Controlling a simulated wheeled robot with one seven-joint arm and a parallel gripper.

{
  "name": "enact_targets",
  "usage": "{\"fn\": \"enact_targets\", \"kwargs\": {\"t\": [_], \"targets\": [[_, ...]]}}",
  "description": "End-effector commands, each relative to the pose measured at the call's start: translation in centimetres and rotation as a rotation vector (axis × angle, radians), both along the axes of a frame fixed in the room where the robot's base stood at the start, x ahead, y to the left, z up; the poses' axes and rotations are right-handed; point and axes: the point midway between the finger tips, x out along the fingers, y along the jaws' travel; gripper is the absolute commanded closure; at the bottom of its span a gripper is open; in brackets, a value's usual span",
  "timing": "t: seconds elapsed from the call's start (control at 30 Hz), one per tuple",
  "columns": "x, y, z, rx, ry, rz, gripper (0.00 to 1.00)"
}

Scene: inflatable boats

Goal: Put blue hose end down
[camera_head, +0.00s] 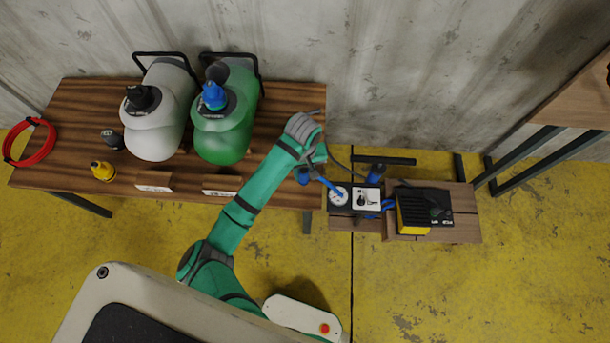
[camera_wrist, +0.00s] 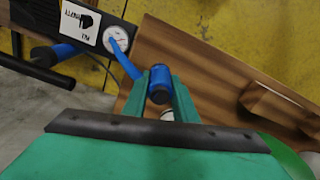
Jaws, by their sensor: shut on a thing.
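The blue hose end (camera_wrist: 160,84) is a blue cylinder held between the two green fingers of my gripper (camera_wrist: 161,78). In the head view, a blue piece (camera_head: 303,176) shows at my gripper (camera_head: 312,165), by the right end of the large wooden table (camera_head: 60,165). A blue hose (camera_head: 328,184) runs from there towards the round white gauge (camera_head: 338,196) on the low bench (camera_head: 460,230). In the wrist view, the hose (camera_wrist: 125,61) also links the gauge (camera_wrist: 117,40) and the held end. Whether the hose end touches the table cannot be told.
A white tank (camera_head: 158,130) and a green tank (camera_head: 228,130) stand on the large table. A red hose coil (camera_head: 30,142), a yellow cap (camera_head: 103,170) and a black cap (camera_head: 112,138) lie left. A yellow-and-black box (camera_head: 425,208) sits on the bench.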

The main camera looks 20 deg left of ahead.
Motion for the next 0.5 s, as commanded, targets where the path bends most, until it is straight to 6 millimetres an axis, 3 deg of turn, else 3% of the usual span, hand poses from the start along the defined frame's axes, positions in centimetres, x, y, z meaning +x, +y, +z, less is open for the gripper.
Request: {"fn": "enact_targets", "kwargs": {"t": [0.33,0.5], "targets": [[0.7,0.2,-3.3,0.002,0.001,0.006,1.00],[0.8,-0.1,-4.0,0.001,-0.001,0.002,1.00]]}}
